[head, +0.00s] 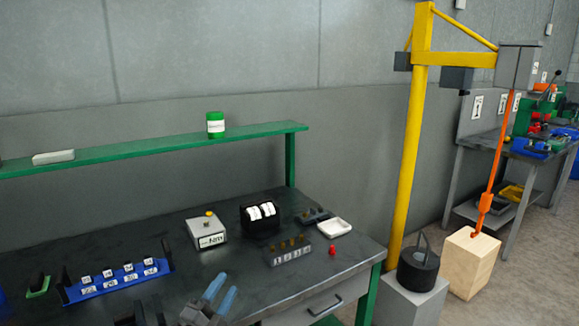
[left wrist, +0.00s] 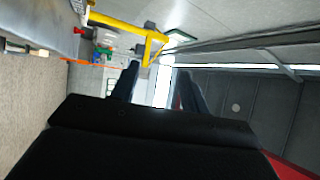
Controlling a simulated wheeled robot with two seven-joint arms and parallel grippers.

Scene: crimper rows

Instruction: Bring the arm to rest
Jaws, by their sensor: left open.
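My left gripper (head: 221,294) is low in the head view, over the front of the dark workbench (head: 200,268). Its two bluish fingers point away and up to the right, apart. In the left wrist view my left gripper (left wrist: 158,88) is open, with no object between its fingers. The wrist view is turned on its side and looks out toward the yellow crane (left wrist: 130,25). My right gripper is in neither view.
A blue labelled rack (head: 117,283), a grey box with a knob (head: 207,232), a black holder with white rolls (head: 261,218), a block with brass pegs (head: 289,251) and a white tray (head: 334,228) stand on the bench. A green shelf (head: 130,152) runs behind.

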